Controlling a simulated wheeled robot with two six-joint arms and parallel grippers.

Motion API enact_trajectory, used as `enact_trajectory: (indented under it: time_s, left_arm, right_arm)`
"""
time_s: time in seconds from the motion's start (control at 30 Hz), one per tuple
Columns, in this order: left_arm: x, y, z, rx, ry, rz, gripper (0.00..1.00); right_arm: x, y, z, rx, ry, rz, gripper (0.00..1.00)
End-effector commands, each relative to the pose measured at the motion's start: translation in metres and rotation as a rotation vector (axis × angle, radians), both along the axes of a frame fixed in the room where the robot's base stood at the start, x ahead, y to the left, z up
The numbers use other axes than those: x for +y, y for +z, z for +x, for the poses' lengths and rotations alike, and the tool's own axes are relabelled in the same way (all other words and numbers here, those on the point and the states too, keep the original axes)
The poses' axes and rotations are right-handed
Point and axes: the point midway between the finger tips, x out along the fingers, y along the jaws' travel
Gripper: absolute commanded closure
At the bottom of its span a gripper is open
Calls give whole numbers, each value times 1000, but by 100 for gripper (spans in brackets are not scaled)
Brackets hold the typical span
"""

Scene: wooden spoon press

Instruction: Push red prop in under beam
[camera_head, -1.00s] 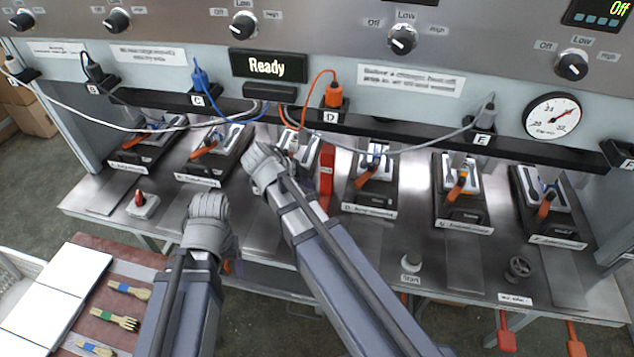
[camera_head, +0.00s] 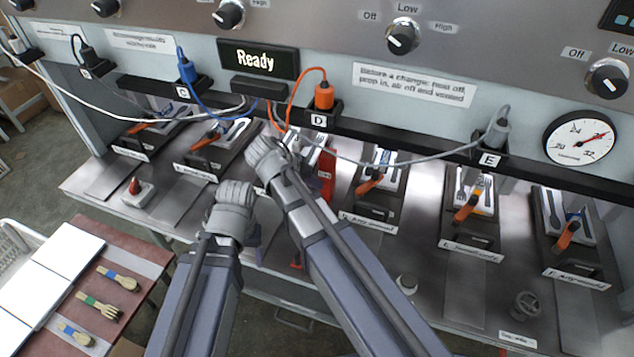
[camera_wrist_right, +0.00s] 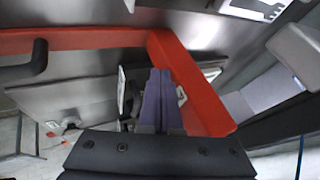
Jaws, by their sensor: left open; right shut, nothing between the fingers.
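The red prop (camera_head: 325,170) stands at the press front below socket D, partly hidden behind my right arm in the head view. In the right wrist view it is a red bar (camera_wrist_right: 190,85) bent at a corner. My right gripper (camera_wrist_right: 160,88) is shut with its two fingers together, beside the bar's inner side; I cannot tell whether they touch it. In the head view the right gripper (camera_head: 268,158) is left of the prop. My left gripper (camera_head: 235,200) is open and empty, lower left of the right one. The dark beam (camera_head: 400,146) runs above the prop.
Cables hang from the sockets above. A red button box (camera_head: 138,192) is at left. A side table with wooden utensils (camera_head: 100,305) stands at lower left.

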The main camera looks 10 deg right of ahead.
Motion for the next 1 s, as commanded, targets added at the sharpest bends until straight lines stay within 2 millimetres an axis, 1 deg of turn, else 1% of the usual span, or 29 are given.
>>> enact_trajectory:
  time_s: [0.1,0.17,0.4,0.5,0.63,1.0]
  left_arm:
    - [0,0,0,0,0,0,24]
    - [0,0,0,0,0,0,24]
    - [0,0,0,0,0,0,24]
    - [0,0,0,0,0,0,24]
    - [0,0,0,0,0,0,24]
    - [0,0,0,0,0,0,24]
  right_arm:
    - [0,0,1,0,0,0,100]
    - [-3,0,6,0,-1,1,100]
    - [-33,0,53,-1,-3,-1,100]
    - [-42,0,66,-1,-2,0,100]
    - [-48,0,72,-1,0,-1,100]
    - [-48,0,71,-1,0,-1,100]
